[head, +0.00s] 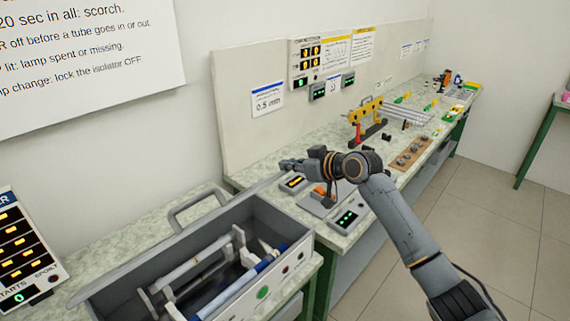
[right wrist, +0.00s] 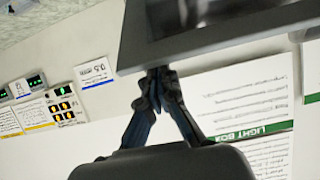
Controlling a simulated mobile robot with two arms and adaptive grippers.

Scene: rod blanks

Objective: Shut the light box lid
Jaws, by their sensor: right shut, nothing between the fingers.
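The light box (head: 297,252) is the long grey box at the lower left of the head view. It is open, and a white tube and a blue-ended tube show inside. Its grey lid (head: 125,273) seems to stand raised along the back, with a loop handle (head: 180,222) behind its edge. My right gripper (head: 284,165) is shut and empty by the far end of the lid, fingers pointing left. In the right wrist view its fingertips (right wrist: 157,76) are close to the edge of a grey panel (right wrist: 220,42), probably the lid; contact is unclear. My left gripper is out of view.
A lamp panel (head: 22,243) stands at the far left. Beyond the box, the bench (head: 232,180) holds a small device with an orange part (head: 320,193), a yellow rack (head: 366,112) and a brown tray (head: 414,153). The floor (head: 480,215) at the right is clear.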

